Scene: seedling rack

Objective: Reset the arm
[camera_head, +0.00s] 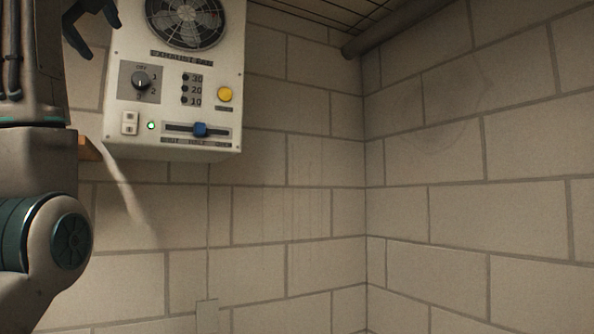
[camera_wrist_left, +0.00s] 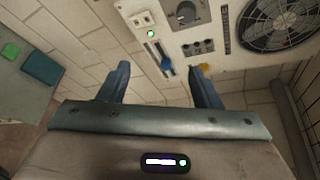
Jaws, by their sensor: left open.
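My left gripper (camera_head: 92,28) shows at the top left of the head view, beside the upper left corner of a white wall panel. In the left wrist view my left gripper (camera_wrist_left: 160,88) has its two dark fingers apart with nothing between them. The panel (camera_head: 120,120) carries a fan (camera_head: 186,20), a black knob (camera_head: 141,80), a yellow button (camera_head: 225,94), a blue slider (camera_head: 200,129) and a lit green lamp (camera_head: 151,125). The panel also shows in the left wrist view (camera_wrist_left: 190,30), past the fingertips. My right gripper is in neither view.
A light block wall (camera_head: 300,200) with a corner fills the right of the head view and is clear. A pipe (camera_head: 400,25) runs along the top. In the left wrist view a grey surface (camera_wrist_left: 25,105) at the left bears a green item (camera_wrist_left: 11,51) and a teal item (camera_wrist_left: 42,68).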

